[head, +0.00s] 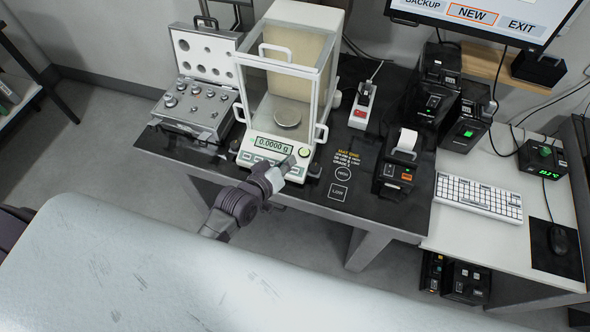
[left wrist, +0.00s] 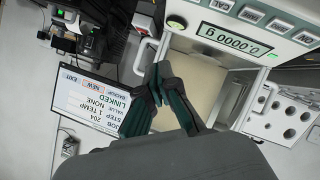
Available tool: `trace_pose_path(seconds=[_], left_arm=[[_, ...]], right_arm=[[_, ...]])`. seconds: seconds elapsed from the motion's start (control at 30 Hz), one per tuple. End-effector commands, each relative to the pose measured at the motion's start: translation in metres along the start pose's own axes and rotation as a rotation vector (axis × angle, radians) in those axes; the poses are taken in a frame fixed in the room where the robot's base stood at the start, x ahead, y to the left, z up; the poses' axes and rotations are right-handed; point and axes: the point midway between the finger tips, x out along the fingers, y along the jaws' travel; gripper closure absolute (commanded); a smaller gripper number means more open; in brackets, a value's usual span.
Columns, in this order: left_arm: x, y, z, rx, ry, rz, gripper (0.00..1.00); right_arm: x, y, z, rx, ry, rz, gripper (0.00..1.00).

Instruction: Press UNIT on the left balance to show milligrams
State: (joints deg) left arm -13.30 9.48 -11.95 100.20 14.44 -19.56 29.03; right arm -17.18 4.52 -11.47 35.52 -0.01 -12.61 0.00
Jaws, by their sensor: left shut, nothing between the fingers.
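The white balance (head: 300,80) stands on the black table with a clear draft shield and a round pan (head: 287,118). Its display (head: 271,144) reads 0.0000 g. It also shows upside down in the left wrist view, with its display (left wrist: 236,40) and a row of grey buttons (left wrist: 250,14). My left gripper (head: 287,164) is shut and empty at the right part of the balance's front panel, covering some of the buttons. Whether it touches cannot be told. Its fingertips show in the left wrist view (left wrist: 158,74). The UNIT label cannot be read clearly. My right gripper is not in view.
An open weight case (head: 205,75) stands left of the balance. A power strip (head: 362,105) and a small printer (head: 398,165) stand to its right. A monitor (head: 480,14), keyboard (head: 478,197) and mouse (head: 558,238) are farther right. Dark table shows between balance and printer.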

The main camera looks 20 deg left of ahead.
Motion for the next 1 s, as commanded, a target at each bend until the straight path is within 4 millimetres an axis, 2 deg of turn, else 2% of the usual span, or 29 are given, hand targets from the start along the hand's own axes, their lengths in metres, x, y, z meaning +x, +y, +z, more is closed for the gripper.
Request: trace_pose_path(seconds=[0.5, 0.7, 1.0], left_arm=[[0.045, -0.034, 0.035, 0.001, 0.000, 0.000, 1.00], [0.057, -0.042, 0.042, 0.000, 0.001, 0.001, 1.00], [0.058, -0.042, 0.042, 0.000, 0.000, 0.000, 1.00]], right_arm=[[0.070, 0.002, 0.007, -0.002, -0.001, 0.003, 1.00], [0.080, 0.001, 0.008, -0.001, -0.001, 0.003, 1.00], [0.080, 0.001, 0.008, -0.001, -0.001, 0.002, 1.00]])
